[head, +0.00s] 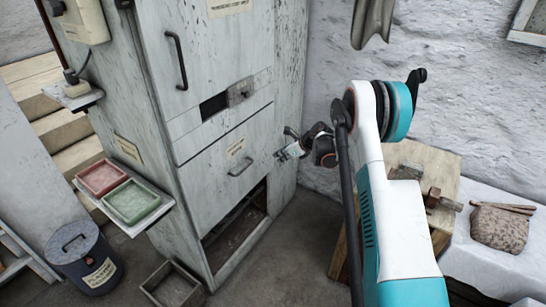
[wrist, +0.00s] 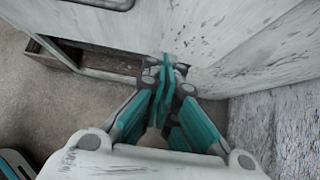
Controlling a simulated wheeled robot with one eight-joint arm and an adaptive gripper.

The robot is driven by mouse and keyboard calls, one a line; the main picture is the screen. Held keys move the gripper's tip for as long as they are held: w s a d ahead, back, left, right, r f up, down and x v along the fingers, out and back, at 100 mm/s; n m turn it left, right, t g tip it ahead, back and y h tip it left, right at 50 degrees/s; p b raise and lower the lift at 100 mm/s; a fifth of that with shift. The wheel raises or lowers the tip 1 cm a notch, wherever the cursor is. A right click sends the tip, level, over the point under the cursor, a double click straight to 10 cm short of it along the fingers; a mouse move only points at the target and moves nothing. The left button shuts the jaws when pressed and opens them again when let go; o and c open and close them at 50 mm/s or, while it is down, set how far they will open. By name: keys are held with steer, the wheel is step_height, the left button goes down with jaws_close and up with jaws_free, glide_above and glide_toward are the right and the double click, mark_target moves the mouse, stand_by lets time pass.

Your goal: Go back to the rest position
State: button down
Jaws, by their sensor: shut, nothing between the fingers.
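My gripper (head: 283,154) shows small in the head view, in front of the right part of the grey cabinet (head: 220,152). In the wrist view my gripper (wrist: 163,64) has its teal fingers pressed together with nothing between them. The cabinet's pale face fills the upper right of the wrist view. My white and teal arm rises across the right side of the head view and hides part of the wall and a wooden block.
A shelf at the left holds a red tray (head: 102,177) and a green tray (head: 131,203). A lidded bin (head: 86,261) and an open wooden box (head: 172,287) stand on the floor. A patterned pouch (head: 500,228) lies on a white-covered surface at the right.

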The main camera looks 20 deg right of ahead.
steer(key=s+a+r+n+h, duration=0.1)
steer(key=s+a+r+n, duration=0.25)
steer(key=s+r, duration=0.45)
steer(key=s+a+r+n+h, duration=0.15)
steer(key=s+r+n, duration=0.35)
steer(key=r, duration=0.5)
steer(key=s+a+r+n, duration=0.45)
steer(key=s+r, duration=0.25)
steer(key=r, duration=0.2)
steer(key=s+a+n+h, duration=0.2)
steer(key=s+n, duration=1.3)
steer(key=s, duration=1.3)
steer(key=shift+s+a+r+h, duration=0.15)
steer(key=shift+s+r+h, duration=0.1)
steer(key=shift+r+h, duration=0.25)
steer(key=shift+f, duration=0.1)
